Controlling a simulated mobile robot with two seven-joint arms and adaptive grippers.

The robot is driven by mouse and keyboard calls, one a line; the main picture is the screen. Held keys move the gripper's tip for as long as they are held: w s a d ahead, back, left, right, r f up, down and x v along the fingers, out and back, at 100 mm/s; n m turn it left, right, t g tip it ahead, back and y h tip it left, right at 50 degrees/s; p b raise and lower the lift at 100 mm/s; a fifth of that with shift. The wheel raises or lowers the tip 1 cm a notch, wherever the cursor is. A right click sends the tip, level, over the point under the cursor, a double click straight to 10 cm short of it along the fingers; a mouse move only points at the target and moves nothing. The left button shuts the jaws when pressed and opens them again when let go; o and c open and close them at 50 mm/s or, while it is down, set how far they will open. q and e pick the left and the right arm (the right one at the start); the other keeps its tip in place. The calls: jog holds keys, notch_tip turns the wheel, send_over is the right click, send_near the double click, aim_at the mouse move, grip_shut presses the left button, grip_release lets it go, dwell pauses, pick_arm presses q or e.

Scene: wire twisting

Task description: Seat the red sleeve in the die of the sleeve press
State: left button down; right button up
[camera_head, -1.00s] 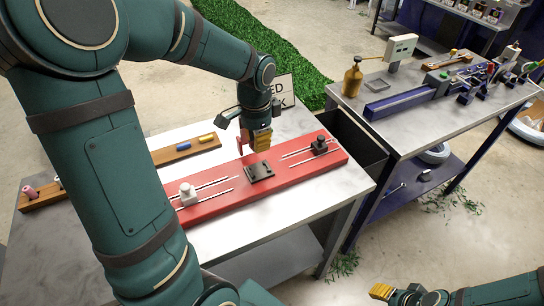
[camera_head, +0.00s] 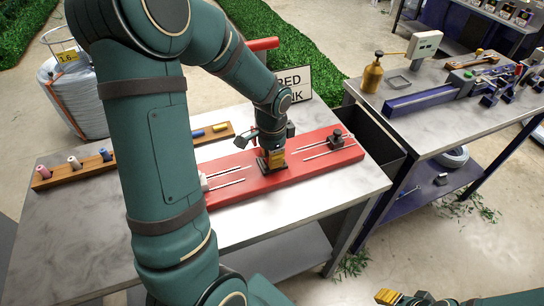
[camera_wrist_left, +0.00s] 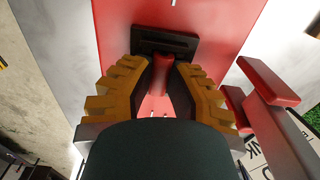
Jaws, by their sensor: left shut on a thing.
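The sleeve press (camera_head: 320,160) is a long red base with rails on the table, and it also shows in the wrist view (camera_wrist_left: 215,25). Its dark die block (camera_head: 262,165) sits mid-base, partly hidden by my left gripper; in the wrist view the block (camera_wrist_left: 150,42) lies just beyond the fingertips. My left gripper (camera_head: 273,158), with yellow ribbed fingers, points down at the die and is shut on the red sleeve (camera_wrist_left: 162,65). The sleeve's far end meets the block's edge in view; how deep it sits cannot be told. My right gripper (camera_head: 400,298) is at the bottom edge, away from the table.
A dark clamp (camera_head: 337,139) stands on the right rails and a pale one (camera_head: 203,182) on the left. A wooden rack (camera_head: 80,170) holds coloured sleeves. A red handle (camera_wrist_left: 267,82) is close to the gripper's right. A second bench (camera_head: 430,110) carries a blue fixture.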

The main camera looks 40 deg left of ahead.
pick_arm(q)
jog(key=c, duration=1)
grip_release()
jog(key=shift+f, duration=0.1)
jog(key=shift+r, duration=0.5)
notch_tip(320, 180, up, 11)
jog(key=p, duration=0.2)
jog(key=shift+r, duration=0.2)
